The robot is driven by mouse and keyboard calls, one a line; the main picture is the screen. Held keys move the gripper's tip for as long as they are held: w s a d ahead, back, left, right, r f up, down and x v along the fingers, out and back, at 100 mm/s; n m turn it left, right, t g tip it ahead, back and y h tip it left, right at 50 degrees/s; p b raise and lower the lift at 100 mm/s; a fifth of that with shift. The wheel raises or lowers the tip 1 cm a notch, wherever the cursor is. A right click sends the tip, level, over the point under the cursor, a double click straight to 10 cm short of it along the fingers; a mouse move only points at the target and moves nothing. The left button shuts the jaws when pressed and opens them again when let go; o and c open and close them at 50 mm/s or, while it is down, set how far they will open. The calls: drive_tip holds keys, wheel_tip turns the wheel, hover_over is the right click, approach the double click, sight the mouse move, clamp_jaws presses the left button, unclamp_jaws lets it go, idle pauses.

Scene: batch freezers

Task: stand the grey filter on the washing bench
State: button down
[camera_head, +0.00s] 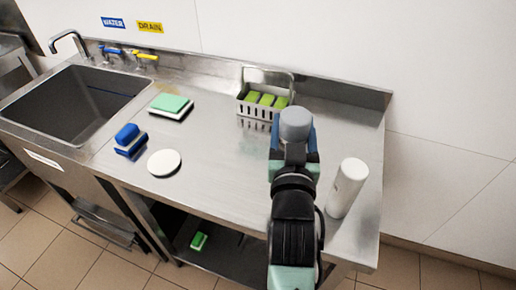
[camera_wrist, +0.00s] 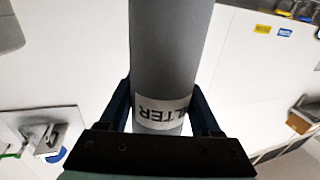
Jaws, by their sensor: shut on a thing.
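The grey filter (camera_head: 296,118) is a grey cylinder; in the head view I see mainly its rounded top, over the back right part of the steel washing bench (camera_head: 230,150). My gripper (camera_head: 294,150) is shut on it. In the wrist view the filter (camera_wrist: 168,50) runs between the two fingers (camera_wrist: 165,108), with a white label reading "LTER" upside down. My gripper hides its lower part in the head view, so I cannot tell whether it touches the bench.
A white cylinder (camera_head: 347,188) stands close to the right of my arm. A wire basket (camera_head: 257,122) with green sponges is just left of the filter. A white disc (camera_head: 164,163), blue brush (camera_head: 130,140), green-and-white pad (camera_head: 171,105) and sink (camera_head: 75,100) lie further left.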

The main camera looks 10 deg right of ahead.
wheel_tip(320, 180, down, 9)
drive_tip(key=shift+f+b, duration=0.15)
drive_tip(key=shift+b, duration=0.25)
drive_tip(key=shift+a, duration=0.1)
drive_tip(key=shift+f, duration=0.15)
drive_tip(key=shift+c, duration=0.4)
unclamp_jaws()
